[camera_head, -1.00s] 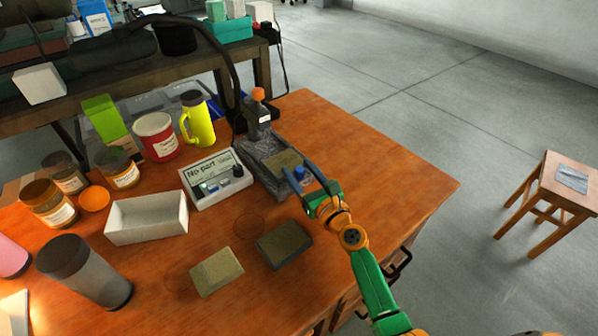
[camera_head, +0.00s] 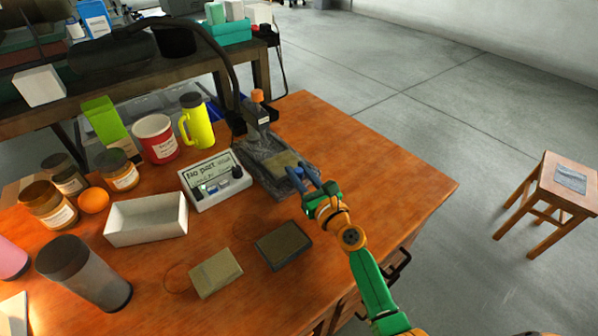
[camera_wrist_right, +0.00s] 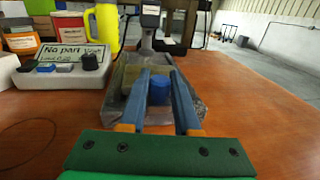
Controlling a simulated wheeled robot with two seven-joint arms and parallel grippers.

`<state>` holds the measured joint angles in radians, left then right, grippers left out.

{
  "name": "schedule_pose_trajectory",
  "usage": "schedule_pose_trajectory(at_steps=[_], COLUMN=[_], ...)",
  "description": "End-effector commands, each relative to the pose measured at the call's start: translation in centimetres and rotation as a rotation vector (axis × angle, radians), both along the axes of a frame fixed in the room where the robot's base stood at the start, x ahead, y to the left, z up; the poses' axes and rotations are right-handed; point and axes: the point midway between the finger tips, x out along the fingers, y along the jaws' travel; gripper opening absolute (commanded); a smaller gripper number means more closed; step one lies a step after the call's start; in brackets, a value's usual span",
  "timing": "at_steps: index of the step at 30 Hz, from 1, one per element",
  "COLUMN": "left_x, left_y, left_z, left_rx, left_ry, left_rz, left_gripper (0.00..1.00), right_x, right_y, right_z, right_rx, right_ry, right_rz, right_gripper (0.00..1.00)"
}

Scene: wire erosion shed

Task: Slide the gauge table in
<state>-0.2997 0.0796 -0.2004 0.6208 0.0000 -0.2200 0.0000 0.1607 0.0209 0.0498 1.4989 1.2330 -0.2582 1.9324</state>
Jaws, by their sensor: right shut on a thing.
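The gauge (camera_head: 258,146) stands on the wooden bench, a dark grey base with an upright column and an orange knob on top. Its sliding table (camera_head: 285,160), with an olive-coloured top, sits at the near end of the base, out in front of the column. The table also shows in the right wrist view (camera_wrist_right: 131,76). My right gripper (camera_head: 305,175) is shut on the blue knob (camera_wrist_right: 159,89) at the table's front. In the head view the fingers mostly hide this knob. My left gripper is not in view.
A readout box (camera_head: 214,178) showing "No part" stands left of the gauge. Two blocks, one pale (camera_head: 216,273) and one dark (camera_head: 284,245), lie in front. A white tray (camera_head: 146,219), jars and a yellow flask (camera_head: 196,121) stand left. The bench's right side is clear.

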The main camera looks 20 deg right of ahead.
Motion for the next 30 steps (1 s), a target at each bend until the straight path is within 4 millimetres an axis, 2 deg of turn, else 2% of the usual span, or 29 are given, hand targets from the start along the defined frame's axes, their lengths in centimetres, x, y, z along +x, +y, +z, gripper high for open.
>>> schedule_pose_trajectory(at_steps=[26,30], left_x=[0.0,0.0], left_y=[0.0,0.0], left_z=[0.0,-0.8], left_rx=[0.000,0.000], left_ry=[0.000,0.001], left_rz=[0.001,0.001], left_gripper=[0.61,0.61], right_x=[0.0,1.5], right_y=[0.0,0.4], right_z=[-0.1,-0.4], right_rx=[-0.001,0.002], right_ry=[0.002,0.000], right_rz=[0.000,-0.003], right_gripper=[0.00,0.00])
